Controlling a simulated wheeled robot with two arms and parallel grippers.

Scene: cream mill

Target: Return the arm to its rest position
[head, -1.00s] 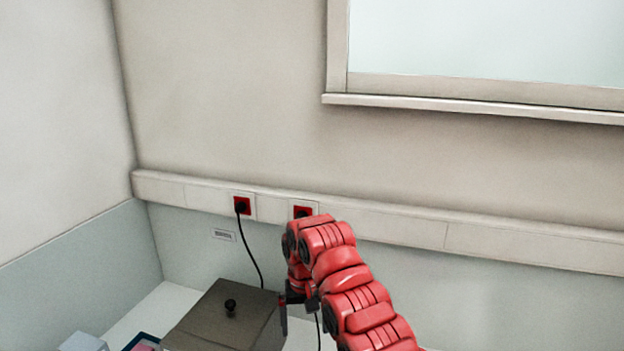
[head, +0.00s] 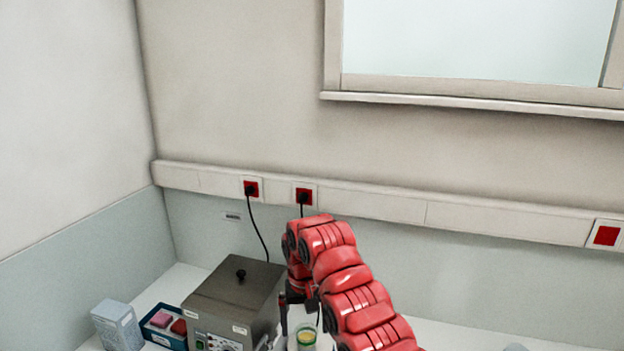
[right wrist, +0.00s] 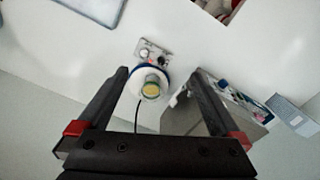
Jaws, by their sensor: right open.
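My red right arm reaches in from the lower right of the head view. My right gripper (head: 301,312) points down over the counter, to the right of the grey box; its tips are partly cut off or hidden there. In the right wrist view, my right gripper (right wrist: 158,80) is open, its two dark fingers wide apart with nothing held. A small container with yellow-green contents (right wrist: 152,89) shows between the fingers, farther off than the tips. It also shows in the head view (head: 306,338) at the bottom edge, just below the gripper. My left gripper is out of view.
A grey box with a black lid knob (head: 236,293) stands left of my gripper. Left of it are a blue tray (head: 158,337) with pink and red items and a pale blue box (head: 117,325). Cords hang from red wall sockets (head: 304,196) behind the arm.

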